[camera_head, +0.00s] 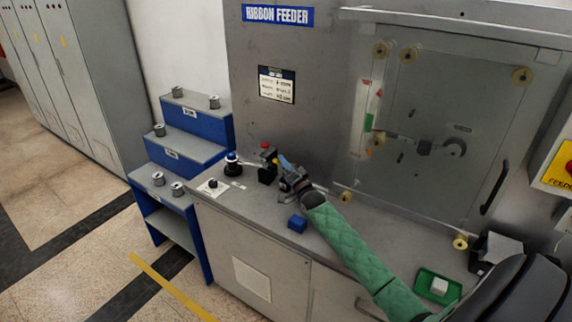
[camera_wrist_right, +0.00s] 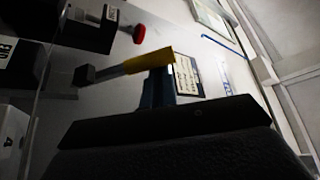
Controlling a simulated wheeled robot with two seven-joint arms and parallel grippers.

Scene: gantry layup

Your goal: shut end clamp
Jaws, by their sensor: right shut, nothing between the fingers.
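The end clamp (camera_head: 267,173) is a small black block on the bench top, with a red knob and a yellow-tipped part. In the right wrist view its lever (camera_wrist_right: 118,71) has a yellow end, and the red knob (camera_wrist_right: 139,33) shows beyond it. My right gripper (camera_head: 287,163) is right beside the clamp, shut and empty. In the wrist view a blue-grey finger (camera_wrist_right: 157,90) stands at the yellow end of the lever. I cannot tell whether they touch. The clamp's lower part is partly hidden by the gripper. My left gripper is not in view.
A dark knob with a blue top (camera_head: 232,163) and a blue block (camera_head: 297,224) are on the bench (camera_head: 250,208). Blue steps (camera_head: 192,133) with several spools stand at the left. A clear panel with rollers (camera_head: 450,110) rises behind. A green tray (camera_head: 425,285) lies at the right.

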